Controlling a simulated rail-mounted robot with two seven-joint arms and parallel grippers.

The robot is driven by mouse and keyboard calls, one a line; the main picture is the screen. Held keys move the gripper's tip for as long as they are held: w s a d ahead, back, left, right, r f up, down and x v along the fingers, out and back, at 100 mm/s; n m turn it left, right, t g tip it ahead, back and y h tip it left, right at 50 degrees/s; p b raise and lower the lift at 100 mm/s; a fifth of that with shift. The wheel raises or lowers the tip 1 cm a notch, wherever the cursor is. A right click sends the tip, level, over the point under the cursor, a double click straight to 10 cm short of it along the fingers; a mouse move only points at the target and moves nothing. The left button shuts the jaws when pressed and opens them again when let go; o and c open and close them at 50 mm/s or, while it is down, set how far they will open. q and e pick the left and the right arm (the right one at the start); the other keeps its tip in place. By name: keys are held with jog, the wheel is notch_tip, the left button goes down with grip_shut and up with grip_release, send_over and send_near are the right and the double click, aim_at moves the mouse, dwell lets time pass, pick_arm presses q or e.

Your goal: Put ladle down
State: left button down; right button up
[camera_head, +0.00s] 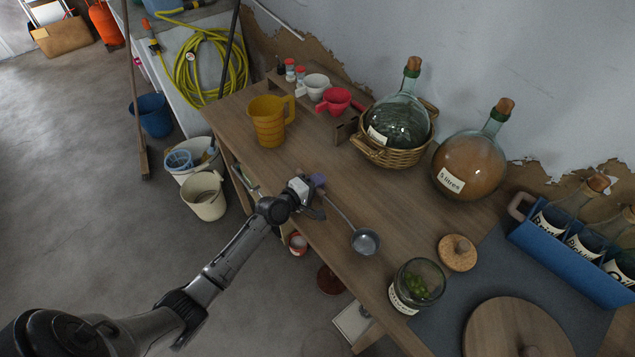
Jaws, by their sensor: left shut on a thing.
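The ladle (365,242) has a grey metal bowl and a thin handle. My left gripper (317,190) is shut on the handle's upper end, near the front edge of the wooden table (312,150). The bowl is at the right end of the handle, over the tabletop. I cannot tell whether the bowl touches the wood. The gripper hides part of the handle's end. My right gripper does not show.
A glass jar with green contents (418,285) and a cork lid (458,252) stand right of the ladle. A yellow jug (268,122), a basketed demijohn (398,122) and an amber demijohn (468,165) stand behind. Bare wood lies between them and the ladle.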

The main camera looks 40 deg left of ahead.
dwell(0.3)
pick_arm(q)
jog(key=shift+f, duration=0.1)
jog(key=shift+f+b, duration=0.6)
jog(key=shift+f, duration=0.05)
jog(key=shift+r, duration=0.1)
jog(key=c, duration=0.9)
grip_release()
jog(key=shift+s, duration=0.15)
